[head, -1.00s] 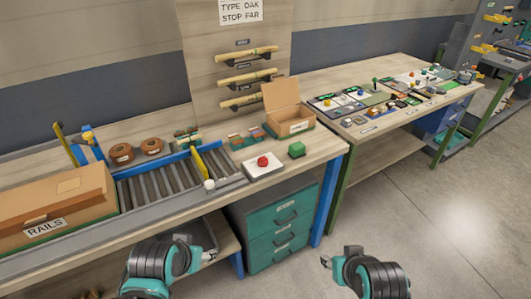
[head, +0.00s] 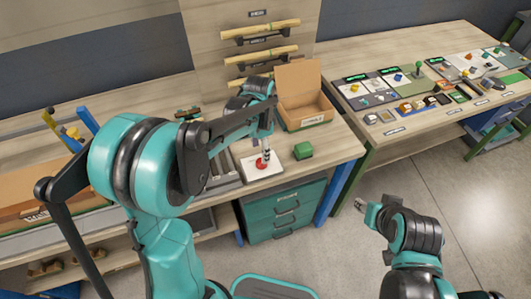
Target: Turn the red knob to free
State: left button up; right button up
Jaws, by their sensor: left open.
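The red knob (head: 261,165) sits on a white plate (head: 280,167) at the front of the workbench. My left gripper (head: 266,156) points down right above the knob, with its fingertips at or very close to it. It is open; I cannot tell whether the fingers touch the knob. My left arm hides part of the bench behind. Any marking for free on the plate is too small to read. My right gripper (head: 362,204) hangs over the floor in front of the benches, away from the knob; whether its fingers are open is unclear.
Teal drawers (head: 285,211) are below. Another table (head: 400,149) with panels stands at right.

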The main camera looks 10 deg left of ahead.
aim_at(260, 160)
pick_arm(q)
notch_tip(260, 160, down, 6)
jog(key=shift+r+b, duration=0.15)
jog(key=shift+b, duration=0.65)
jog(key=shift+f, duration=0.4)
jog(key=c, duration=1.2)
